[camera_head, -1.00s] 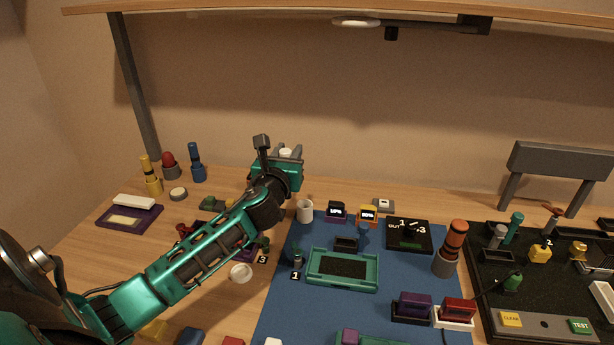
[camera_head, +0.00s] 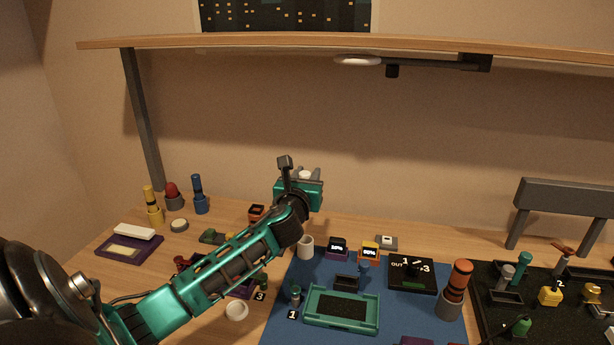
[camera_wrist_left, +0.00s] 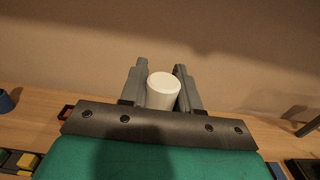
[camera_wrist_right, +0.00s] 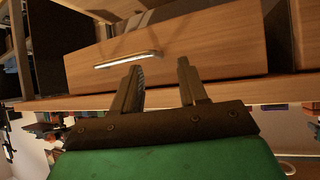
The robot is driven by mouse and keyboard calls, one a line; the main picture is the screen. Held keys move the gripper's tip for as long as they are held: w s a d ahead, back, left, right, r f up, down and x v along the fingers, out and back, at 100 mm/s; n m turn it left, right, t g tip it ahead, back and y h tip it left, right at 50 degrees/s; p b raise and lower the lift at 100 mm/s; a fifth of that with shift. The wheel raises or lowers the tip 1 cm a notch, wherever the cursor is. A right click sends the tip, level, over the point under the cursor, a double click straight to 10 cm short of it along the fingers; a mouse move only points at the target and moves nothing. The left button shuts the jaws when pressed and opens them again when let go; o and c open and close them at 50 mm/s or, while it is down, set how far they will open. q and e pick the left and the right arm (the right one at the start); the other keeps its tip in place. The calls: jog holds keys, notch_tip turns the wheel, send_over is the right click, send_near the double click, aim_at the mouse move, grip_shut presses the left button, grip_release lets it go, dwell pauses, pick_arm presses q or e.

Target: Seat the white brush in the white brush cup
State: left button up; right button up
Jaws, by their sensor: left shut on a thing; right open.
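My left gripper (camera_head: 307,173) is shut on the white brush (camera_wrist_left: 164,90), which shows as a white cylinder between the fingers in the left wrist view. Only its pale top (camera_head: 304,174) shows in the head view; its lower part is hidden by the gripper. The white brush cup (camera_head: 306,246) stands on the table at the left back corner of the blue mat. In the head picture the gripper is above the cup, clearly apart from it. My right gripper (camera_wrist_right: 157,66) is open and empty, out of the head view, facing a wooden drawer front.
Dark blocks with lit labels (camera_head: 337,246) and (camera_head: 369,251) stand right of the cup. A green tray (camera_head: 342,309) sits on the blue mat (camera_head: 420,318). A shelf (camera_head: 300,48) spans above. The drawer (camera_wrist_right: 170,55) has a pale handle.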

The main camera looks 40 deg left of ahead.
pick_arm(q)
notch_tip(320, 180, down, 5)
jog(key=b, duration=0.3)
jog(key=shift+f, duration=0.1)
jog(key=shift+p, duration=0.6)
dwell(1.8)
jog(key=shift+f+b, duration=2.25)
jog(key=shift+f, duration=0.65)
jog(key=o, duration=1.1)
jog(key=shift+r, duration=0.1)
jog(key=p+v, duration=0.1)
jog(key=v, duration=1.2)
